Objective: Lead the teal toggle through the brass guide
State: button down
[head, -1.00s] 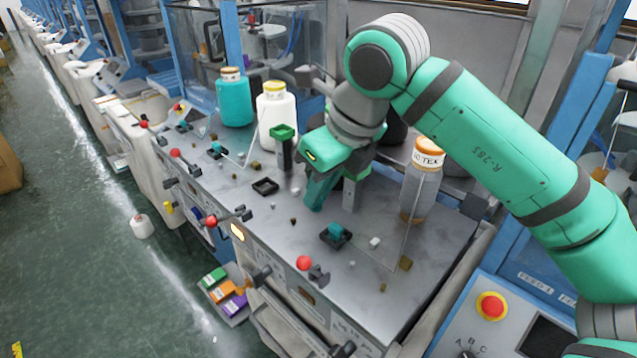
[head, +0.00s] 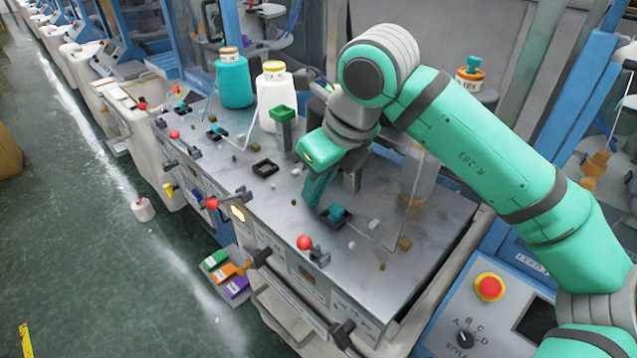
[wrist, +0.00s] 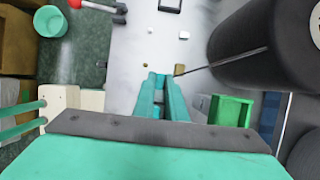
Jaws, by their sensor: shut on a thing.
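A small teal part between the tips (wrist: 158,76) matches the teal toggle, mostly hidden by the same-coloured fingers. A small brass block (wrist: 180,69), possibly the brass guide, sits just right of the fingertips. A thin dark line runs from it to a large dark cylinder (wrist: 262,45). I cannot make out an opening in the brass. Another brass block (head: 405,243) lies near the right side in the head view.
White (head: 277,97) and teal (head: 234,80) bottles stand behind. Red-knobbed levers (head: 304,242) line the front edge.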

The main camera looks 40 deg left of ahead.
jog(key=shift+w+a, duration=0.2)
jog(key=shift+a, duration=2.3)
